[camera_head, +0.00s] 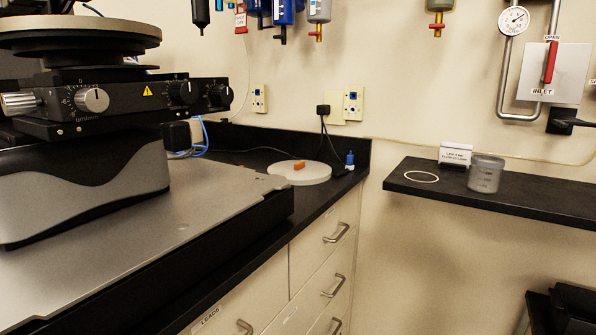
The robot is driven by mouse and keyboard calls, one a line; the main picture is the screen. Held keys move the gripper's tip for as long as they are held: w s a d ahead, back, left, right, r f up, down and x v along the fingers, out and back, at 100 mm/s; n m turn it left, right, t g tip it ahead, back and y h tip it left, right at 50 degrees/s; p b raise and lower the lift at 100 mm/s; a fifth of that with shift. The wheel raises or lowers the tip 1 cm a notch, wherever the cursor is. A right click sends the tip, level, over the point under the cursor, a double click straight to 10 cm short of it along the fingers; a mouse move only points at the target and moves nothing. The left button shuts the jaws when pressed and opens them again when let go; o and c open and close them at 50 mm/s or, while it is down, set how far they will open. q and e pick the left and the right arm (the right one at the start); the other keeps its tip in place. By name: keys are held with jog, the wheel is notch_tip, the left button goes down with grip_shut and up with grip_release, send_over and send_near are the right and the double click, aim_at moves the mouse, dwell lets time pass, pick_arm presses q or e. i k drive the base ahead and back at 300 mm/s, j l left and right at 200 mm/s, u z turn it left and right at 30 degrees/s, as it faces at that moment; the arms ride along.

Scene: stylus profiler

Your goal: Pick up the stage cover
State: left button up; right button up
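What looks like the stage cover is a pale round disc (313,175) with a small orange grip (299,165) on top. It lies flat on the black bench top, in the back corner right of the profiler. Neither of my grippers shows in the head view, and nothing is touching the disc.
The profiler (80,185) with its round stage (75,36) stands on a grey plate (190,220) at left. A small blue-capped item (349,160) and cables are beside the disc. A black wall shelf (520,195) at right holds a translucent beaker (486,175) and a white ring (421,177).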

aim_at(299, 173)
jog(key=i+l, duration=0.2)
jog(key=l, duration=0.2)
jog(key=i+l+u, duration=0.1)
jog(key=l, duration=0.25)
jog(key=i+l, duration=0.3)
jog(key=i+l+u, duration=0.1)
jog(key=l, duration=0.4)
jog(key=i, duration=0.1)
